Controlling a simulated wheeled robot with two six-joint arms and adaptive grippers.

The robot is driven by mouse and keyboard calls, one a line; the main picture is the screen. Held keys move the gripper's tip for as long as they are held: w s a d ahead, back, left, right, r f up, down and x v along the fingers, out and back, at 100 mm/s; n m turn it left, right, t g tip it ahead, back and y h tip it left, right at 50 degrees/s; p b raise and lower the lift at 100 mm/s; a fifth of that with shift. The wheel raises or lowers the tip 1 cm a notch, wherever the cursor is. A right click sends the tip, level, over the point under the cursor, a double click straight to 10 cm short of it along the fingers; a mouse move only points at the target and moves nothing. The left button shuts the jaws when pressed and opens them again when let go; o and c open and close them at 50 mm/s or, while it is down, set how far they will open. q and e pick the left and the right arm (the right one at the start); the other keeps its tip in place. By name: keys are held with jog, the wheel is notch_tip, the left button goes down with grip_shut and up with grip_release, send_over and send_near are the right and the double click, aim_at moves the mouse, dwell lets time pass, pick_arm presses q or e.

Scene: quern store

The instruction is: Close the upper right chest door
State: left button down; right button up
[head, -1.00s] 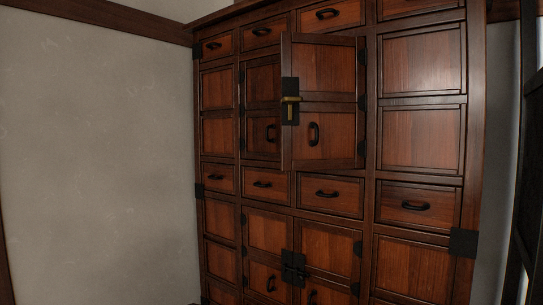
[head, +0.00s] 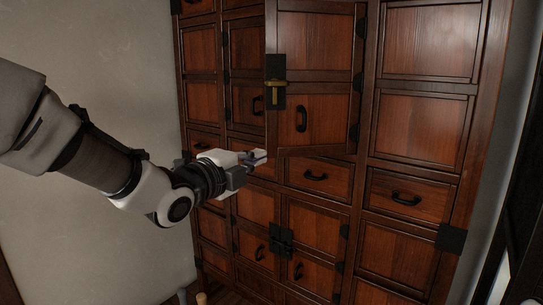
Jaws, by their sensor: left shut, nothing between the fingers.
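A black plate with a brass latch (head: 275,88) sits on that free edge. The upper left door (head: 246,98) appears flush with the chest. My left gripper (head: 262,156) is shut and empty, just below and left of the open door's lower left corner. I cannot tell whether it touches the door. My right gripper is not in view.
The tall wooden chest (head: 425,60) fills the middle and right. Drawers (head: 317,174) run below the upper doors, and the lower doors (head: 312,228) look shut. A plain grey wall (head: 90,50) is at the left. A dark frame (head: 515,150) stands at the right edge.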

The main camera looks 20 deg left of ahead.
aim_at(281, 141)
pick_arm(q)
jog(key=w+p, duration=0.5)
jog(key=w, duration=0.5)
jog(key=shift+d+r, duration=0.1)
jog(key=shift+s, duration=0.15)
jog(key=shift+d, duration=0.1)
